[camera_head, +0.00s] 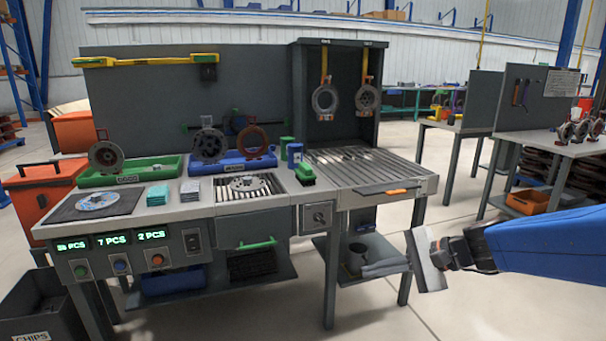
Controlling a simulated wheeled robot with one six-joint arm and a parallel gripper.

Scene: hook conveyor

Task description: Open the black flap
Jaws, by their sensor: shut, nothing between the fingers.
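A dark flap-like panel (238,233) hangs upright in the workbench front, below a small metal grate (244,185). A green bar handle (258,244) sits along its lower edge, and the panel looks closed. I cannot tell for certain that it is the black flap. My gripper (438,256) is at the right, at the end of my blue arm, in front of the bench's right end. It is shut and empty, well to the right of the panel and apart from it.
A knob box (316,217) is fixed right of the panel. An orange handle (397,191) sits on the front of the slatted surface (366,168). A lower shelf (345,283) and bench legs stand left of my gripper. The floor (480,300) below my arm is clear.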

